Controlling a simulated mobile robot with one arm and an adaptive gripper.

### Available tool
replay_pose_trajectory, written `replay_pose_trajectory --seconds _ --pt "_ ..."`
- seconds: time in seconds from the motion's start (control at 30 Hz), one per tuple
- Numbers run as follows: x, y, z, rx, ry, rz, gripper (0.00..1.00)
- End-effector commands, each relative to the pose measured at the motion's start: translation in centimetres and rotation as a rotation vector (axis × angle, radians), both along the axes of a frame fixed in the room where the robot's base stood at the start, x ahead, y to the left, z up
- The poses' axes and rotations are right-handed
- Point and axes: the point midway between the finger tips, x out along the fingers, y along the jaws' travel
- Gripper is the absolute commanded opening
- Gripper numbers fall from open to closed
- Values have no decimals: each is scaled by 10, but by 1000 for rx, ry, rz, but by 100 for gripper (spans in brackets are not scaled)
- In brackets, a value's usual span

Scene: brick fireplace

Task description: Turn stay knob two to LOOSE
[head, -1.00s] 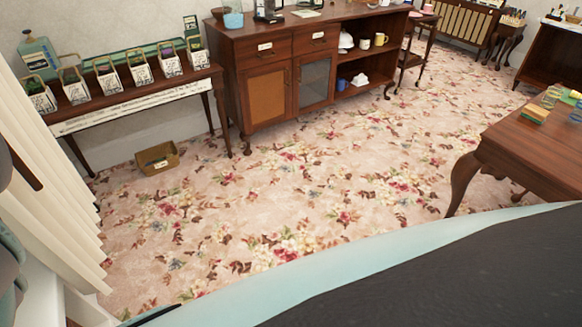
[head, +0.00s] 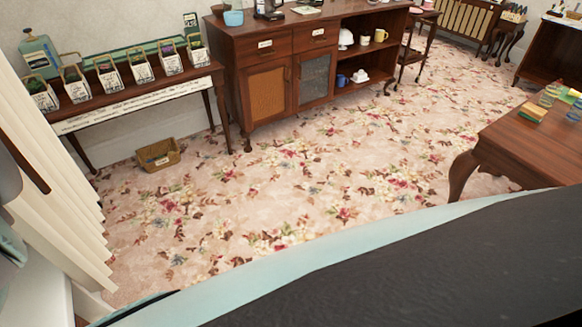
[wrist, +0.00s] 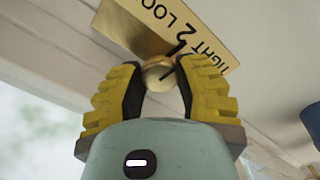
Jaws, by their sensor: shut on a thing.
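In the wrist view, a small round brass stay knob (wrist: 157,73) sits in front of a brass plate (wrist: 150,28) with black lettering that reads TIGHT, 2 and LOO, the rest cut off by the frame edge. A dark line shows on the knob's face near a black mark on the plate. I cannot tell exactly which word it points to. My gripper (wrist: 160,76) has its two yellow-and-black fingers shut on the knob, one on each side. The knob and gripper are not visible in the head view.
A pale frame surrounds the plate. In the head view, a cream curtain (head: 50,205) hangs at left. A wooden table (head: 510,150) is at right. The floral carpet between is clear.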

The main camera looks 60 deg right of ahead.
Motion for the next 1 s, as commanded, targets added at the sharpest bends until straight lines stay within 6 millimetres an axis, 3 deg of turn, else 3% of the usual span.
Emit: replay_pose_trajectory --seconds 1.0 --pt "3 -1 -3 3 -4 919 0"
